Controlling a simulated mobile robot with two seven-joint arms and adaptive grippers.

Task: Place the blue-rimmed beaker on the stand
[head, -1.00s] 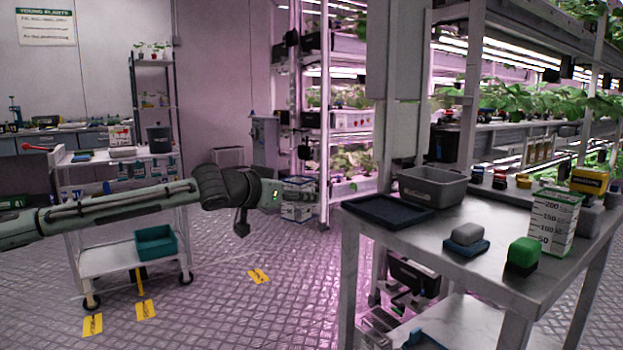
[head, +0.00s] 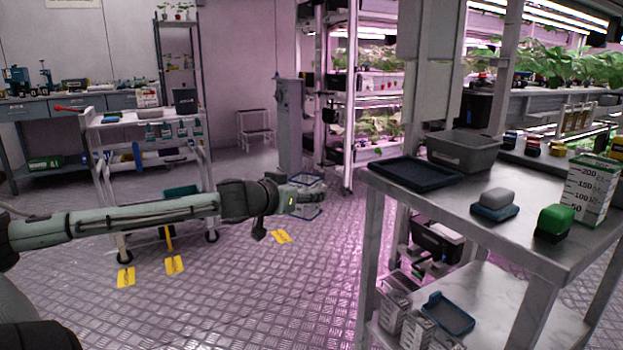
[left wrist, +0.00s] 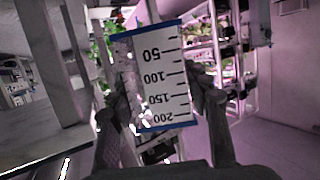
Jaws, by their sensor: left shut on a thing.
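The blue-rimmed beaker (left wrist: 160,80) is a clear box-like vessel with a white scale panel and blue edges. It fills the middle of the left wrist view, with its numbers upside down. My left gripper (left wrist: 155,108) is shut on it, one finger on each side. In the head view the left gripper (head: 306,196) holds the beaker (head: 303,212) in the air over the floor, left of the metal table. The gripper partly hides it there. My right gripper is not in view.
The metal table (head: 470,230) also bears a grey bin (head: 462,152), a grey-and-blue block (head: 495,203), a green block (head: 555,221) and a green-edged beaker (head: 590,190). A small blue tray (head: 448,314) sits on its lower shelf.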

